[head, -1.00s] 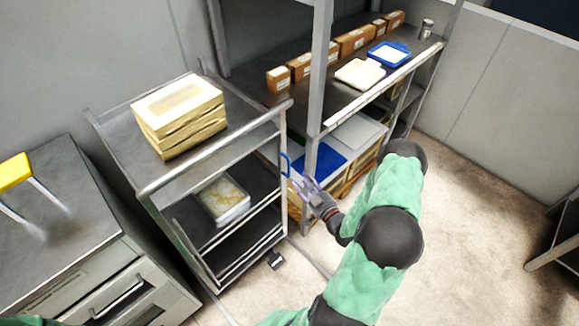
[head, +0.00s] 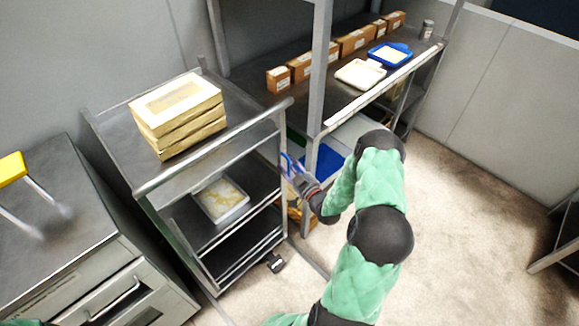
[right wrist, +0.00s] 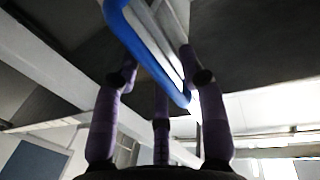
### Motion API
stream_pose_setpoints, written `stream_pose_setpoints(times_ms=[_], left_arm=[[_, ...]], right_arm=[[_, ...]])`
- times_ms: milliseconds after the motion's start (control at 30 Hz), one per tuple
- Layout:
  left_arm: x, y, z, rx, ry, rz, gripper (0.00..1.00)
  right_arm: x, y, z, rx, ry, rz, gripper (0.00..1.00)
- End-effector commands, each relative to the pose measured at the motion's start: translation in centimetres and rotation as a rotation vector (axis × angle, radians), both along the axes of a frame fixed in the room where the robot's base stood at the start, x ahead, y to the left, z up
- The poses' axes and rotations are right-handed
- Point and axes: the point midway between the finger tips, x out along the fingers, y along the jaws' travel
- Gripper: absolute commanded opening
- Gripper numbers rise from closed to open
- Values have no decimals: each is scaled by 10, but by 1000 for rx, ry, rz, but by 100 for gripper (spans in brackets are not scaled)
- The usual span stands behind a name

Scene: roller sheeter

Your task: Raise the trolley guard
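The trolley (head: 180,180) is a grey metal cart with shelves at the left of the head view. A blue handle (head: 286,161), which I take to be part of the trolley guard, shows at its right side. In the right wrist view the blue handle (right wrist: 150,55) runs along light metal bars between the fingertips. My right gripper (head: 296,176) is close to the blue handle. Its purple fingers (right wrist: 160,68) are spread on either side of the handle, and I cannot tell if they touch it. My left gripper is not in view.
Cream boxes (head: 178,115) are stacked on the trolley top, and a pale tray (head: 221,199) sits on a lower shelf. A tall metal rack (head: 320,80) stands just right of the gripper.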

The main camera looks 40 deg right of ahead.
Motion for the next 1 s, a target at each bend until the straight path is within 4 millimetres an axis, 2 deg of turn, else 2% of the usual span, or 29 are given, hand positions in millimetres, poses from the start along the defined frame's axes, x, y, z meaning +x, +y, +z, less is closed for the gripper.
stream_pose_setpoints(times_ms=[33, 100, 133, 367, 600, 700, 1000], left_arm=[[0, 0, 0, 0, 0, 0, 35], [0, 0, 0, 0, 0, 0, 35], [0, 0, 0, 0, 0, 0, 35], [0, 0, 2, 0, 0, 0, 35], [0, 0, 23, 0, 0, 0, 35], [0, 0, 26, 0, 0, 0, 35], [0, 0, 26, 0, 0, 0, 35]], right_arm=[[0, 0, 0, 0, 0, 0, 24], [0, 0, 0, 0, 0, 0, 4], [0, 0, 0, 0, 0, 0, 0], [0, 0, 4, -1, -1, 0, 0], [0, 0, 45, -4, -3, 1, 0], [0, 0, 55, -2, -3, 1, 0], [1, 0, 57, -4, -6, 2, 0]])
